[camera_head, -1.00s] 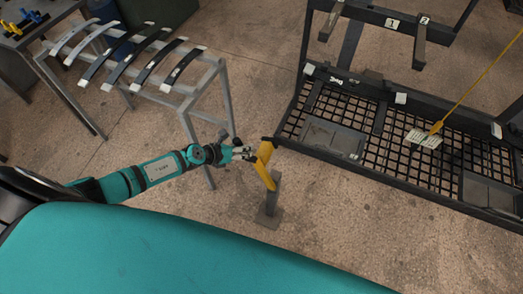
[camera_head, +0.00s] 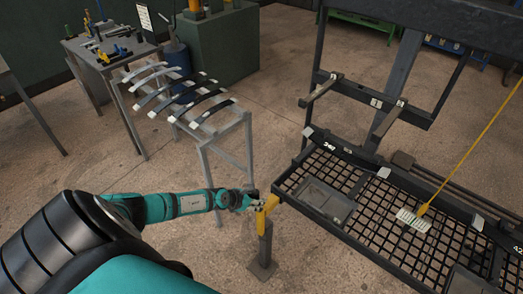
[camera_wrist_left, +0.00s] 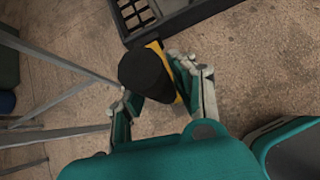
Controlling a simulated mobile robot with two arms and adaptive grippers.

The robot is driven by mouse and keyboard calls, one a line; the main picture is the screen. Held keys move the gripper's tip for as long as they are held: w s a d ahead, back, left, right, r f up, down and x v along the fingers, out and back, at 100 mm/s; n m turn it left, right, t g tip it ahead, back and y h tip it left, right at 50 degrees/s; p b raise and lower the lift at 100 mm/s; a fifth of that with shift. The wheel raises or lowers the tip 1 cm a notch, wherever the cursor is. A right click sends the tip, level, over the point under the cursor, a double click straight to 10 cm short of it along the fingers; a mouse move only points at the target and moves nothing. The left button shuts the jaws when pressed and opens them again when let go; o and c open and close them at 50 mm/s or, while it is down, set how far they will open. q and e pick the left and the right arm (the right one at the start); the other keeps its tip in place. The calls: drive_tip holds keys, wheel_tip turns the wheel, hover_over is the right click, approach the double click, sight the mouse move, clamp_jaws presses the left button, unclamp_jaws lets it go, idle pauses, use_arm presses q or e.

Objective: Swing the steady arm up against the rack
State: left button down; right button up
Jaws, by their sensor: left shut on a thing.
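The steady arm (camera_head: 267,208) is a short yellow piece on top of a dark post (camera_head: 264,247) with a square foot on the floor. It is beside the near left corner of the black rack (camera_head: 287,187); I cannot tell whether they touch. My left gripper (camera_head: 256,199) is shut on the steady arm. In the left wrist view the fingers (camera_wrist_left: 153,82) are on either side of a black rounded end (camera_wrist_left: 146,74), with yellow (camera_wrist_left: 158,50) behind it. This end hides part of the grip. My right gripper is not in view.
A grey stand (camera_head: 230,128) with several curved leaf springs stands to the left, behind my left arm. A table with tools (camera_head: 75,45) is further back. A yellow line (camera_head: 470,150) runs down to a pale tag (camera_head: 412,219) over the rack's mesh. The floor around the post is clear.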

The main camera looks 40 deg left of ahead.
use_arm(q)
drive_tip(key=shift+s+d+f, duration=0.1)
drive_tip(key=shift+d+f, duration=0.05)
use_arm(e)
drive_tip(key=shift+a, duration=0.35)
use_arm(q)
drive_tip(key=c, duration=1.1)
unclamp_jaws()
drive_tip(key=shift+c, duration=0.2)
drive_tip(key=shift+o, duration=0.5)
drive_tip(key=shift+s+r, duration=0.5)
drive_tip(key=v, duration=1)
drive_tip(key=shift+s+r, duration=0.2)
drive_tip(key=shift+r, duration=0.15)
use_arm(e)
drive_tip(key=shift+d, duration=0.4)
